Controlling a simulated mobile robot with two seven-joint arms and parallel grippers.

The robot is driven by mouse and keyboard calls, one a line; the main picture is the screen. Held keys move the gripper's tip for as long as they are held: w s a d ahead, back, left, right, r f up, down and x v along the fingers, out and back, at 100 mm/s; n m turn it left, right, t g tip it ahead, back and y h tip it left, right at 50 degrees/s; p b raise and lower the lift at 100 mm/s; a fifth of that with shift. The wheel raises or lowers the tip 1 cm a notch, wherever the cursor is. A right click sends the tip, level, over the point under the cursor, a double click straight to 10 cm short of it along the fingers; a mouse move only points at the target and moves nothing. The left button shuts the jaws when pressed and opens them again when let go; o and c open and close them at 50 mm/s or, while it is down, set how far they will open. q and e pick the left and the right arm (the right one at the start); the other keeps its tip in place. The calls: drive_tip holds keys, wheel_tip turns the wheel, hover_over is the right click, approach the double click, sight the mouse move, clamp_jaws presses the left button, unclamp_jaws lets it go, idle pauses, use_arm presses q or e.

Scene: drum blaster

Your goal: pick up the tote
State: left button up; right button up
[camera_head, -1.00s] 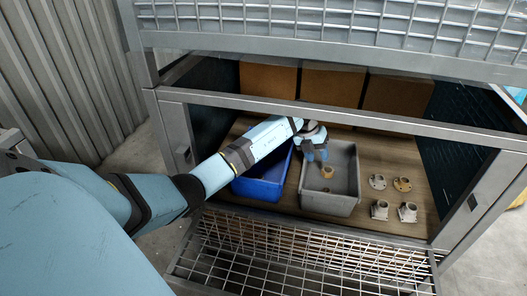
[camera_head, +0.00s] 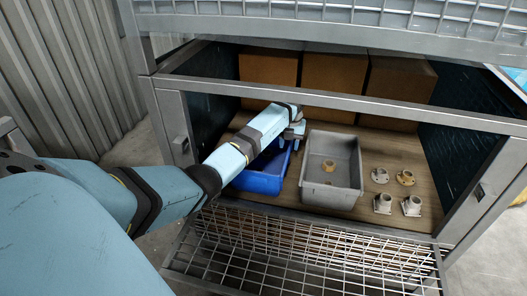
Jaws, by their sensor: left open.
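Two totes stand side by side on the wooden floor of a cage. The blue tote (camera_head: 262,184) is on the left, and my left arm covers much of it. The grey tote (camera_head: 331,197) is to its right, upright, with a small tan part (camera_head: 329,166) inside. My left gripper (camera_head: 291,143) is open at the blue tote's right side, close to the gap between the totes. Its fingertips are small and partly hidden, so I cannot tell whether they touch a rim. My right gripper is not in view.
Several flanged fittings (camera_head: 383,203) stand on the wooden floor right of the grey tote. Brown boxes (camera_head: 334,86) line the back. A metal crossbar (camera_head: 340,112) spans the opening above the totes. A wire mesh panel (camera_head: 310,255) lies folded out in front.

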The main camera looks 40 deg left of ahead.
sight(289, 148)
use_arm(q)
wheel_tip(289, 148, down, 5)
drive_tip(key=shift+r+b, duration=0.2)
drive_tip(key=shift+b, duration=0.8)
clamp_jaws()
drive_tip(key=shift+r, duration=0.15)
